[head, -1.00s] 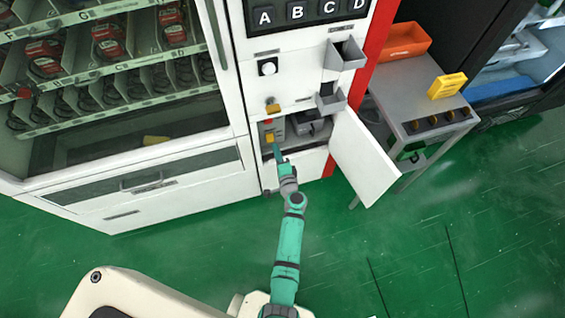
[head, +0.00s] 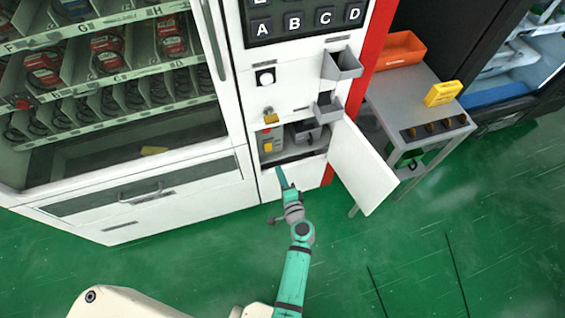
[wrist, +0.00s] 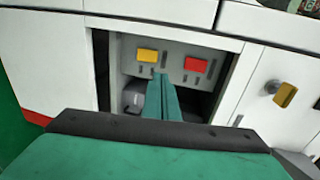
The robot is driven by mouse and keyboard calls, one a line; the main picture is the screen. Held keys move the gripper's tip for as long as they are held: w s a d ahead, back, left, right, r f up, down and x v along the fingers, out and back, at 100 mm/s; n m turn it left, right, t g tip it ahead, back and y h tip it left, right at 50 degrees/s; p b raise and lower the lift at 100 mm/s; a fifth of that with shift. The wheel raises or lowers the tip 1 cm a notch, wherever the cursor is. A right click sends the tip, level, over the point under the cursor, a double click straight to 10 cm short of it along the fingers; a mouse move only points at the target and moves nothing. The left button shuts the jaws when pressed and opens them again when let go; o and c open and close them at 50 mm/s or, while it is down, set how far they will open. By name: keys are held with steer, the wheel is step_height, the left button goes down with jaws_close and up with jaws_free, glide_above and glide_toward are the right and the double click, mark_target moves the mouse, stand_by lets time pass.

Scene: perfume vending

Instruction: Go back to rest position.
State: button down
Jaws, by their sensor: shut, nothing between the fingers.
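My gripper (head: 280,178) is teal, shut and empty. In the head view it is in front of the lower edge of an open compartment (head: 292,158) in the white vending machine (head: 215,185). In the wrist view my gripper (wrist: 163,92) points at the compartment, which holds a grey panel with a yellow button (wrist: 147,56) and a red button (wrist: 196,65). The fingers cover part of the panel's lower area. The compartment's white door (head: 364,168) stands open to the right of my gripper.
A grey side table (head: 400,88) stands to the right, with an orange bin (head: 401,49) and a yellow box (head: 443,93) on it. A yellow item (head: 153,150) lies behind the machine's glass. The green floor (head: 400,270) in front is clear.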

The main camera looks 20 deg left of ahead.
steer(key=s+d+n+h, duration=0.2)
steer(key=s+d+h, duration=0.1)
steer(key=s+d, duration=0.55)
steer(key=s+d+n+h, duration=0.2)
steer(key=s+d+h, duration=0.25)
steer(key=s, duration=0.75)
steer(key=s+d+r+n+t+h, duration=0.1)
steer(key=s+d+r+n, duration=0.1)
steer(key=s+r, duration=0.4)
steer(key=s+d+r+n+t, duration=0.1)
steer(key=s+r+n, duration=0.3)
steer(key=r, duration=1)
steer(key=s, duration=0.3)
steer(key=shift+s+d+n+t+h, duration=0.2)
steer(key=shift+d+n+t+h, duration=0.1)
steer(key=shift+d+n+h, duration=0.1)
